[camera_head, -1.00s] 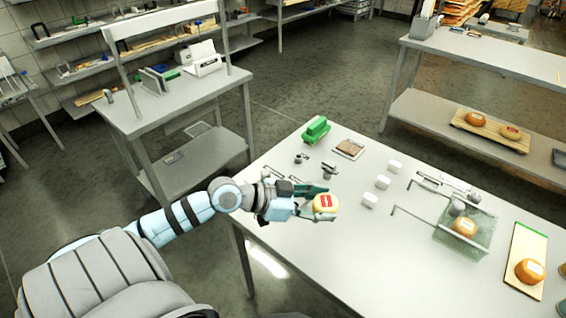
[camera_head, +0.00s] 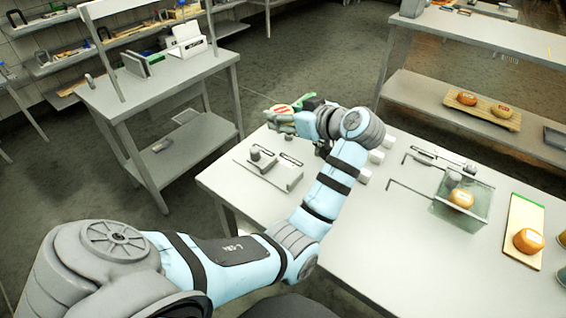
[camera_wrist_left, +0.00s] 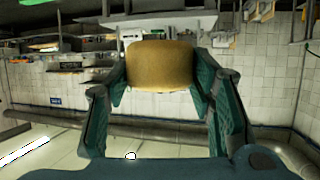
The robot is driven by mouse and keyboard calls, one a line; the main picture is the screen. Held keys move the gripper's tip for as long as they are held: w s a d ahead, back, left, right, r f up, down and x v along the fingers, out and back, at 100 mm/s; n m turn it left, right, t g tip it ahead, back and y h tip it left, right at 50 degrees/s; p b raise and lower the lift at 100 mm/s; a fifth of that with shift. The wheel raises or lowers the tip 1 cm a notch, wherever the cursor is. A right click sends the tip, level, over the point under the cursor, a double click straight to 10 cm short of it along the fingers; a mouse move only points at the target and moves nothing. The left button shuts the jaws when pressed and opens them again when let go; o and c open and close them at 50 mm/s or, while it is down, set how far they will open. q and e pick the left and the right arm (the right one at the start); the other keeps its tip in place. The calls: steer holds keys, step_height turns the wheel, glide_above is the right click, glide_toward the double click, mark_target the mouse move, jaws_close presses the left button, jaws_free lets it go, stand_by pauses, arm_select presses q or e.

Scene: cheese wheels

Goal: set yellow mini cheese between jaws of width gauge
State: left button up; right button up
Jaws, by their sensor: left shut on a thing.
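The yellow mini cheese (camera_head: 279,109) has a red and white label on top in the head view. It fills the middle of the left wrist view (camera_wrist_left: 162,65) as a yellow-brown block. My left gripper (camera_head: 283,115) is shut on its sides and holds it near the far left part of the table. A low grey metal fixture with a small round post, likely the width gauge (camera_head: 285,180), lies at the table's left corner, nearer than the cheese and apart from it. I cannot make out its jaws clearly. My right gripper is not in view.
My left arm hides part of the table. White blocks (camera_head: 376,156) stand just right of it. A glass tank (camera_head: 474,215) with an orange cheese (camera_head: 460,198) and a board (camera_head: 520,211) with another cheese (camera_head: 528,241) are at the right. The near middle table is clear.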

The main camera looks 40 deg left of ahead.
mark_target(286, 180)
arm_select(q)
steer(key=f+b, duration=0.2)
steer(key=f, duration=1.7)
steer(key=shift+a, duration=0.2)
steer(key=o, duration=1.2)
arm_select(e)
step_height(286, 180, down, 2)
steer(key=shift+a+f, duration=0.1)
arm_select(q)
steer(key=shift+r, duration=0.1)
steer(key=shift+d+r, duration=0.15)
steer(key=shift+d, duration=0.25)
steer(key=p+v, duration=0.1)
steer(key=v, duration=0.6)
steer(key=shift+s+a+r, duration=0.1)
steer(key=shift+s+a, duration=0.05)
steer(key=shift+s, duration=0.05)
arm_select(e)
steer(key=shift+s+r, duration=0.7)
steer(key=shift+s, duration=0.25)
arm_select(q)
steer(key=shift+w+a, duration=0.1)
steer(key=shift+w, duration=0.05)
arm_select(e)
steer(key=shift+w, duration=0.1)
